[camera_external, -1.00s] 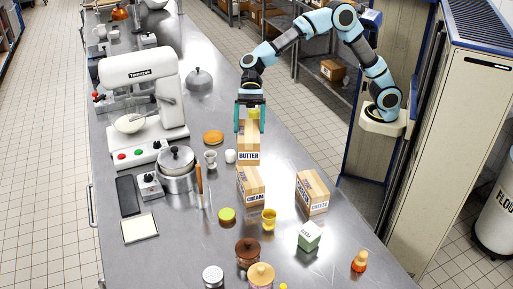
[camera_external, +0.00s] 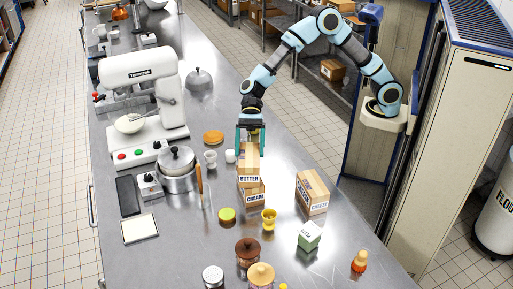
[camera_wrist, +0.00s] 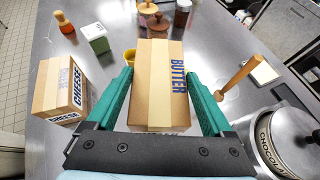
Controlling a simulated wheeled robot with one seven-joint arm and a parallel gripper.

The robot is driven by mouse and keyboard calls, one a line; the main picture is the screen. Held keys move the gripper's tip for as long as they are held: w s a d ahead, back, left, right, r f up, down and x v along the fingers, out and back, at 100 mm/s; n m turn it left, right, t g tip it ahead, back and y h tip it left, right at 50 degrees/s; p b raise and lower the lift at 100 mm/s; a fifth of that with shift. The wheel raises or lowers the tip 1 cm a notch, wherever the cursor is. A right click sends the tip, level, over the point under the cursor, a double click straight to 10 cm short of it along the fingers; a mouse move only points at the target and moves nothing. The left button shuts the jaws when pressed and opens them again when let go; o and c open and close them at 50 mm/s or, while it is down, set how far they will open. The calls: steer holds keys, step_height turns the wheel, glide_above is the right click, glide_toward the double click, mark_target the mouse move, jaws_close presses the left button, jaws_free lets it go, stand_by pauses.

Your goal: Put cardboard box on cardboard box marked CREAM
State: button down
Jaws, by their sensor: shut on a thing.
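The cardboard box marked BUTTER (camera_external: 249,165) is between the green fingers of my gripper (camera_external: 250,142), which is shut on it. In the external view it sits directly over the cardboard box marked CREAM (camera_external: 254,196), whose lower front shows below it. I cannot tell whether the two boxes touch. In the wrist view the BUTTER box (camera_wrist: 156,85) fills the space between the fingers of my gripper (camera_wrist: 160,95). The CREAM box is hidden there.
A cardboard box marked CHEESE (camera_external: 312,192) stands to the right. A yellow cup (camera_external: 269,219) and a yellow-green round jar (camera_external: 227,215) stand in front. Pots (camera_external: 177,170) and a wooden-handled tool (camera_external: 200,185) are to the left. A small green-white carton (camera_external: 309,236) stands front right.

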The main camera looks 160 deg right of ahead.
jaws_free()
steer(key=shift+f, duration=0.15)
